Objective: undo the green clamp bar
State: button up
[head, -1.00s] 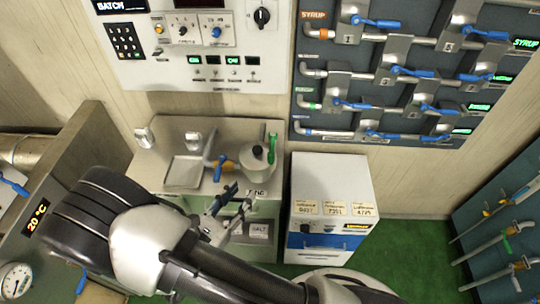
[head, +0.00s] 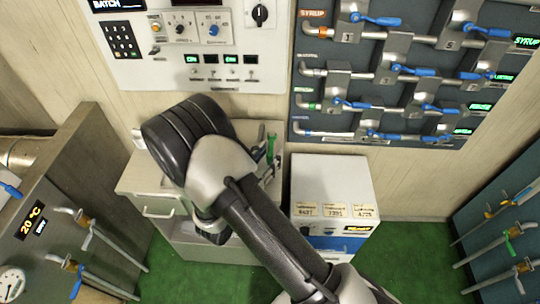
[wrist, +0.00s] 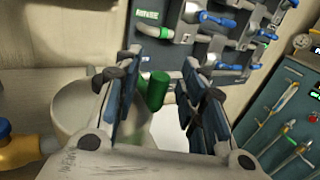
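The green clamp bar (head: 271,148) stands upright near the right end of the counter in the head view, just right of my arm. In the wrist view a green bar end (wrist: 157,91) shows between the fingers of my gripper (wrist: 165,85), nearer the left finger. The gripper is open, with clear gaps; I cannot tell whether the left finger touches the green part. The pale round kettle (wrist: 72,108) is at the left in the wrist view, partly behind the left finger. In the head view my arm hides the kettle and my gripper.
A blue and yellow valve (wrist: 22,143) sits at the lower left in the wrist view. A white cabinet (head: 330,180) stands right of the counter. The wall panel of pipes with blue levers (head: 375,75) is behind. Green floor (head: 415,255) is clear at right.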

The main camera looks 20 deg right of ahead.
jog(key=shift+w+d, duration=0.4)
grip_shut()
dwell(0.7)
